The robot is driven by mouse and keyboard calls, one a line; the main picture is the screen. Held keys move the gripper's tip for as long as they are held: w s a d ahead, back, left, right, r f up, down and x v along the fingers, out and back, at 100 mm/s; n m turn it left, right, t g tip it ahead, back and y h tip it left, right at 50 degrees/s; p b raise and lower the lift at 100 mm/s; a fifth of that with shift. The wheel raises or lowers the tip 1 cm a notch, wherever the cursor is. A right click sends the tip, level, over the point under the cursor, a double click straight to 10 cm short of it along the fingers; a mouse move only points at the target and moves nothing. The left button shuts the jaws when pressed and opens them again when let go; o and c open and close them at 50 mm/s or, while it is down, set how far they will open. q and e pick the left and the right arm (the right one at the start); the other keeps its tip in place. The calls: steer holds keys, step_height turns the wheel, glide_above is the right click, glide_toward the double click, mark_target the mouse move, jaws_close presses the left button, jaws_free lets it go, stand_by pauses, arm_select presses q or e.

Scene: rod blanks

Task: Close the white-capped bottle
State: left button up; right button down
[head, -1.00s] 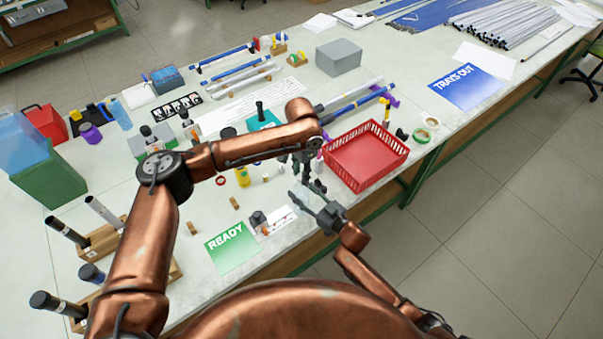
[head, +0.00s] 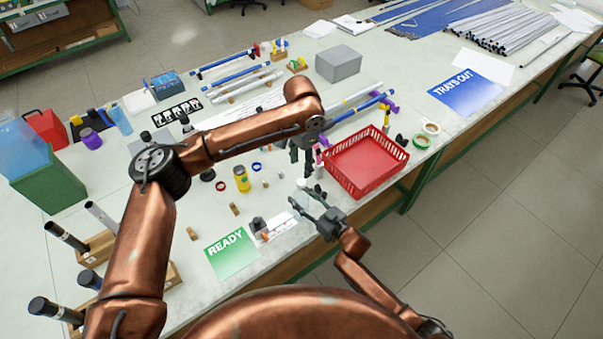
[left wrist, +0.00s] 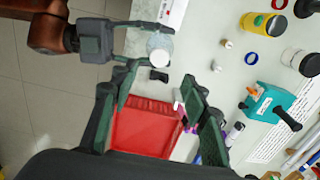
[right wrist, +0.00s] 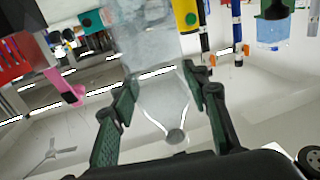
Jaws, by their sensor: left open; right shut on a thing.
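A clear bottle (right wrist: 155,65) stands between the fingers of my right gripper (head: 302,203), which is shut on it above the table's front edge. In the left wrist view a white round disc (left wrist: 158,57), which looks like the white cap, shows at the bottle's upper end. I cannot tell whether it is seated on the neck. My left gripper (head: 309,168) is open and empty, pointing down near the bottle. In the left wrist view the disc is close to its fingertips (left wrist: 160,75), without clear contact.
A red basket (head: 350,180) stands just right of both grippers. A yellow jar (head: 241,179), a blue ring (head: 257,166) and small wooden blocks lie to the left. A green READY sheet (head: 231,251) is at the front.

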arm_select(q)
step_height(320, 180, up, 4)
steer(key=shift+f, duration=0.2)
arm_select(e)
steer(key=c, duration=1)
jaws_free()
steer(key=v, duration=1.2)
